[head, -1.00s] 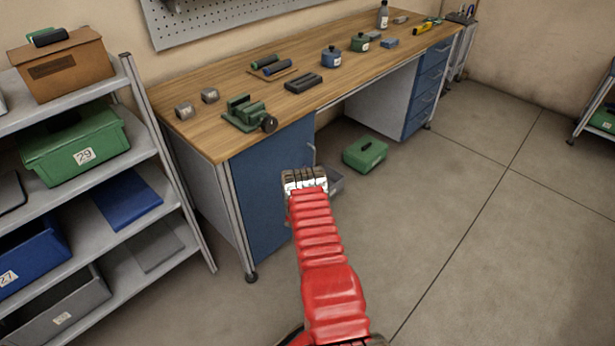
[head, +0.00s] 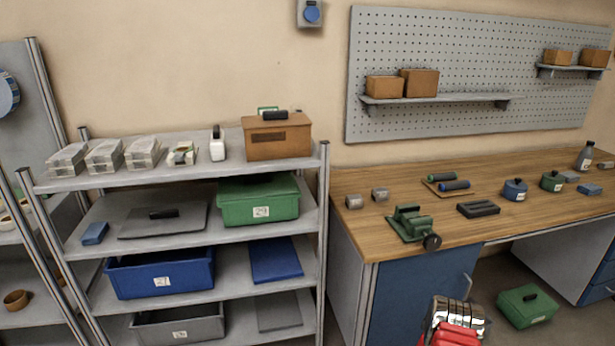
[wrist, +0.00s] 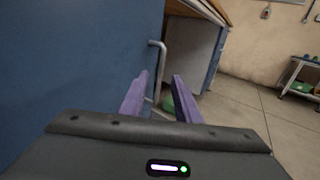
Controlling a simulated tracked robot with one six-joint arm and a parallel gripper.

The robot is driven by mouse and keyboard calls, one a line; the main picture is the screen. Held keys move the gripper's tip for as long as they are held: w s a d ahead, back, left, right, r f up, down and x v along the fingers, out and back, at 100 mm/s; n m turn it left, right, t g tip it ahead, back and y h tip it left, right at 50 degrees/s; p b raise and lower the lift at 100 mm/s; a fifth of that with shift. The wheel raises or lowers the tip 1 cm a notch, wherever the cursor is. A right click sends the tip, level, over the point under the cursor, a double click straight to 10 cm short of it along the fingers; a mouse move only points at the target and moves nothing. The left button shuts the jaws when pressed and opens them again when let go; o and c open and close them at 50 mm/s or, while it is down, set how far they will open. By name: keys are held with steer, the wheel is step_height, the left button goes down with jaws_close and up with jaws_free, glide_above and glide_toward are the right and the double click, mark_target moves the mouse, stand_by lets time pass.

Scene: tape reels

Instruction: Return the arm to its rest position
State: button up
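My arm, with its red sleeve (head: 455,335) and metal wrist part, shows at the bottom edge of the head view, in front of the workbench's blue cabinet (head: 415,290). My gripper (wrist: 160,88) shows in the wrist view as two purple fingers held apart, with nothing between them. The fingers point past the blue cabinet door (wrist: 70,70) and its handle (wrist: 158,55). The fingers cannot be made out in the head view.
A shelf rack (head: 325,200) with bins stands left of the workbench (head: 350,215). A green case (head: 526,307) sits on the floor under the bench; part of a green object (wrist: 185,100) shows beyond the fingers. Open floor (wrist: 250,125) lies to the right.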

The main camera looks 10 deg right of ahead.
steer(key=s+d+f+m+g, duration=0.1)
steer(key=s+f+m+g, duration=0.1)
steer(key=s+m+g, duration=0.3)
steer(key=s+d+f+m+g, duration=0.1)
steer(key=s+f+g, duration=0.15)
steer(key=s, duration=0.45)
steer(key=s+a+r+m+g+y, duration=0.2)
steer(key=s+a+r+m+g, duration=0.2)
steer(key=s+r+m+g, duration=0.35)
steer(key=s+a+r+m+t+y, duration=0.3)
steer(key=s+a+r+y, duration=0.1)
steer(key=a+r, duration=0.9)
steer(key=s+a+r+m+t+y, duration=0.3)
steer(key=s+a+r, duration=0.3)
steer(key=a+r, duration=0.8)
steer(key=s+a+r+m+t+y, duration=0.4)
steer(key=a+r, duration=1)
steer(key=a, duration=0.8)
steer(key=shift+s+a+m+y, duration=0.3)
steer(key=shift+s+m+y, duration=0.25)
steer(key=shift+m+y, duration=0.25)
